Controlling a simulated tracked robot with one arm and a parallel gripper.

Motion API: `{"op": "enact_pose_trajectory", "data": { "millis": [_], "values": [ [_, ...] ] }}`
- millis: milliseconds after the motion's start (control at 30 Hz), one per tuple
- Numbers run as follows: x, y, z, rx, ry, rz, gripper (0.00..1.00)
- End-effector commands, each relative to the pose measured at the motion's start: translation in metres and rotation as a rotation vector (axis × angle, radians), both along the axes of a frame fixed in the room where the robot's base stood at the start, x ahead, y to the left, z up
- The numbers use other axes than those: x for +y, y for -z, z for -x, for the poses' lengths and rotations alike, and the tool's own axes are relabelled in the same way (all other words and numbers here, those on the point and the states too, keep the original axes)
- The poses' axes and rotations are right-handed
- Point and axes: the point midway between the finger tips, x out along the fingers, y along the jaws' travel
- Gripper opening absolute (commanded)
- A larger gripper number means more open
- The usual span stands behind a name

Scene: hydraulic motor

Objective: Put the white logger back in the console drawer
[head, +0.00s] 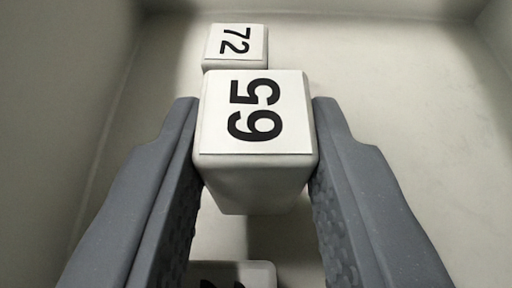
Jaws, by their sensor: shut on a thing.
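My gripper (257,130) has its two grey fingers on either side of a white block (255,185) and is shut on it. The block is a rounded white box with a white label on top. The label carries large black digits turned sideways, which look like 59 or 65. I take this block for the white logger. Its underside is hidden, and I cannot tell whether it touches the floor below. The pale walled space (400,90) around it looks like the inside of a drawer or bin.
A second white block (237,61) marked 72 stands just behind the held one. A third white block (255,272) with dark marks is cut off at the bottom edge. Walls rise at left, back and right. The floor at right is bare.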

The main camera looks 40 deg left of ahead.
Motion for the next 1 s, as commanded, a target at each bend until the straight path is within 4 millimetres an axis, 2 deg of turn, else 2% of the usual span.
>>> {"op": "enact_pose_trajectory", "data": {
  "millis": [367,400,433,467,767,933,1000],
  "values": [
    [0.000,0.007,0.000,-0.001,0.000,0.000,0.01],
    [0.000,0.007,0.000,-0.001,0.000,0.001,0.39],
    [0.000,0.007,0.000,0.000,-0.001,0.000,0.47],
    [0.000,0.007,0.000,0.000,-0.001,0.000,0.49],
    [0.001,0.006,0.000,0.000,-0.002,0.000,0.49],
    [0.001,-0.005,0.000,-0.001,-0.003,0.001,0.49],
    [-0.006,-0.011,0.008,0.001,0.001,0.001,0.49]
  ]
}}
